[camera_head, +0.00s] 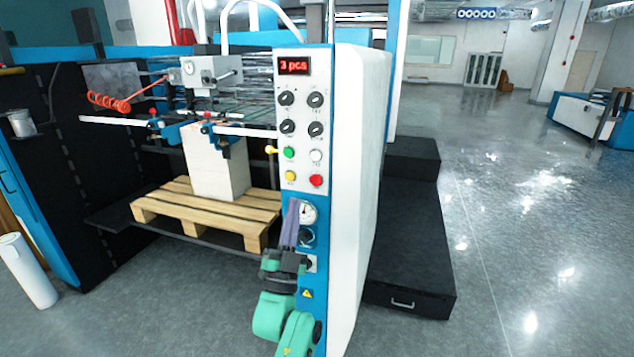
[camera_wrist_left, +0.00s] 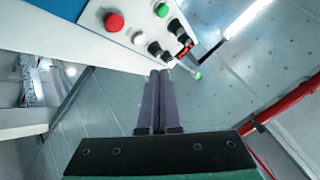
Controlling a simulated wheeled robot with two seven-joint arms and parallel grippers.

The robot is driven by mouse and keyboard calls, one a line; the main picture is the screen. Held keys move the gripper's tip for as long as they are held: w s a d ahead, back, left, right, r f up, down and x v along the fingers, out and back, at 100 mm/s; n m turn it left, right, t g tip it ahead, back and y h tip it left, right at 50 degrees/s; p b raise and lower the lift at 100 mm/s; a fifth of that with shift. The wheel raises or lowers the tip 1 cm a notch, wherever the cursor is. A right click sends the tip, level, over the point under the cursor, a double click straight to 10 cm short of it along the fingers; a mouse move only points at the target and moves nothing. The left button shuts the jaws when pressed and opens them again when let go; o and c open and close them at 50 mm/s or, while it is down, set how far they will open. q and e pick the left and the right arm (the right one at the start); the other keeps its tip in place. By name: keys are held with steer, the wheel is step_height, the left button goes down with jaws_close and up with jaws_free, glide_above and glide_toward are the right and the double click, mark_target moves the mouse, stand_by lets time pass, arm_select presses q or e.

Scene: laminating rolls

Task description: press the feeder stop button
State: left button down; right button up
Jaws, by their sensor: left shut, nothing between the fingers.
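The control panel (camera_head: 303,105) of the machine carries a red button (camera_head: 316,180) at the lower right of its button group, probably the stop button; its label is too small to read. A yellow button (camera_head: 290,176) is to its left, a white one (camera_head: 316,155) above it and a green one (camera_head: 289,153) at the upper left. My left gripper (camera_head: 292,202) is shut and empty, with its fingers pointing up just below the yellow button. In the left wrist view the red button (camera_wrist_left: 114,21) lies up and left of the closed fingertips (camera_wrist_left: 160,73), apart from them.
A wooden pallet (camera_head: 160,208) with a white stack (camera_head: 215,170) stands left of the panel. The floor at right is open.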

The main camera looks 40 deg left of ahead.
mark_target(316, 180)
arm_select(q)
steer(key=shift+w+f, duration=0.1)
steer(key=shift+w, duration=0.1)
steer(key=shift+w, duration=0.1)
steer(key=shift+w+a+b, duration=0.45)
steer(key=shift+w+b, duration=0.15)
steer(key=shift+w, duration=0.75)
steer(key=shift+w+a+b, duration=0.5)
steer(key=shift+w+b, duration=0.1)
steer(key=shift+w, duration=0.75)
steer(key=shift+w+a+b, duration=0.45)
steer(key=shift+w+b, duration=0.15)
steer(key=shift+w, duration=0.75)
